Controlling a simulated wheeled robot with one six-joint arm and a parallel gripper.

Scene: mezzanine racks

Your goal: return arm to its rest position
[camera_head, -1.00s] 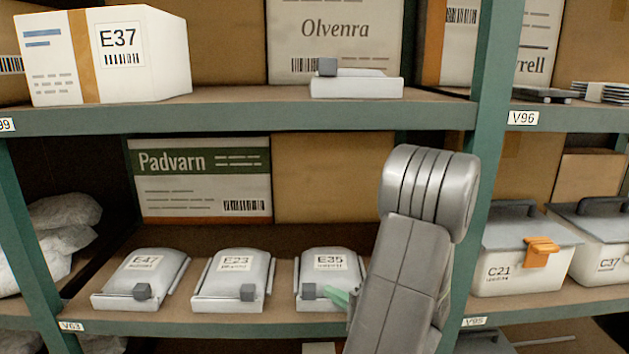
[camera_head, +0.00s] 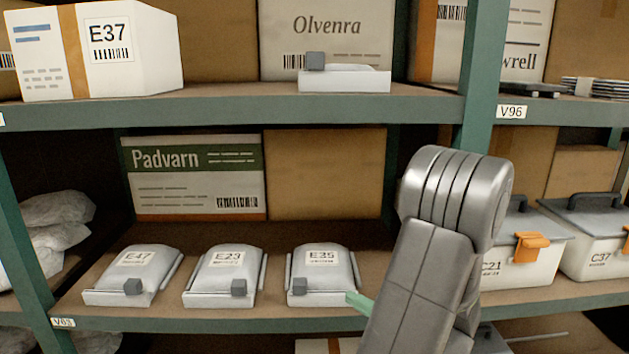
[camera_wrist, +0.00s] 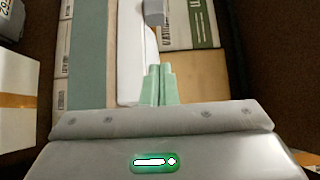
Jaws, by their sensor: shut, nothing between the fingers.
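My arm rises in the head view in front of the rack, right of the middle, with its grey elbow at the level between the two shelves. In the wrist view my gripper (camera_wrist: 158,84) shows two pale green fingers, closed together with nothing between them. In the head view one green fingertip (camera_head: 358,302) pokes out left of my arm, near the bin marked E35 (camera_head: 322,275); the rest of the gripper is hidden behind the arm. I cannot tell whether it touches the bin.
Bins E47 (camera_head: 133,276) and E23 (camera_head: 225,276) stand left of E35 on the lower shelf. A lidded box marked C21 (camera_head: 530,268) stands behind my arm at right. A green upright (camera_head: 483,80) and the upper shelf edge (camera_head: 250,110) are close by. A box E37 (camera_head: 140,50) is above.

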